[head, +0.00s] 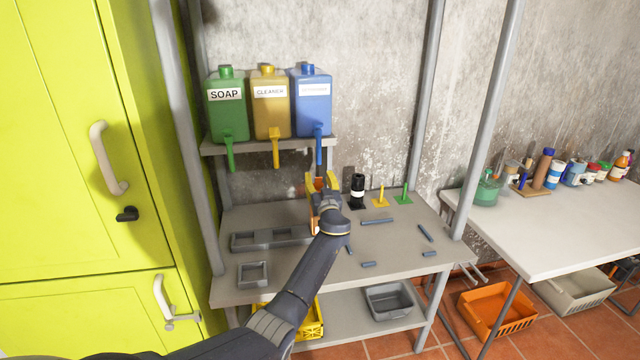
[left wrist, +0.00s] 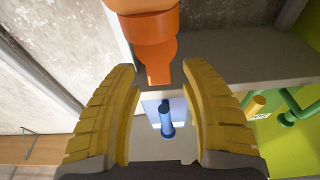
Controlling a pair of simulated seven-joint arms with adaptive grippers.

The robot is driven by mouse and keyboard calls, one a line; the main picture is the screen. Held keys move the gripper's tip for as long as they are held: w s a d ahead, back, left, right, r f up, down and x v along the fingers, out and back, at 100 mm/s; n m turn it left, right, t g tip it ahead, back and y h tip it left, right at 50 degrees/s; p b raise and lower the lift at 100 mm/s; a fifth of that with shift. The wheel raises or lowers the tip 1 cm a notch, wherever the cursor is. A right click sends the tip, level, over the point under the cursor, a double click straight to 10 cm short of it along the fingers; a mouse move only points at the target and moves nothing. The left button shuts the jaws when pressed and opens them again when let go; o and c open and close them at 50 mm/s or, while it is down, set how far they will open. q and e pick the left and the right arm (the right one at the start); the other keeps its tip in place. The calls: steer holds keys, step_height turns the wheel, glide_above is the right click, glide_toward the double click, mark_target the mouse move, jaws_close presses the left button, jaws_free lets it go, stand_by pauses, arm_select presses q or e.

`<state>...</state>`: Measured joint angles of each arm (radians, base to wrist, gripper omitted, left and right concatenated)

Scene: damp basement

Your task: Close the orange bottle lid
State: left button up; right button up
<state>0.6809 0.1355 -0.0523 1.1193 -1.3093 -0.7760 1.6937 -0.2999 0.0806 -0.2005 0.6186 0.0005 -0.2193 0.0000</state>
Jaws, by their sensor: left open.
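An orange bottle (head: 319,184) stands on the grey workbench behind my left gripper, which hides most of it. In the left wrist view the orange bottle (left wrist: 154,30) enters from the top edge, its narrower end pointing down between the fingers. I cannot tell whether its lid is open or closed. My left gripper (head: 322,178) is open, its yellow fingers upright in front of the bottle. In the left wrist view the left gripper's (left wrist: 158,70) fingertips are apart on either side of the orange end, with no clear contact. My right gripper is not in view.
Green (head: 228,105), yellow (head: 270,108) and blue (head: 312,108) dispensers stand on a shelf above the bench (head: 290,280). A black bottle (head: 357,186) stands right of the gripper. Small grey trays and bars lie around. A lime cabinet (head: 80,200) borders the left.

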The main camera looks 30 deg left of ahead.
arm_select(q)
steer(key=v, duration=1.2)
steer(key=shift+o, duration=0.3)
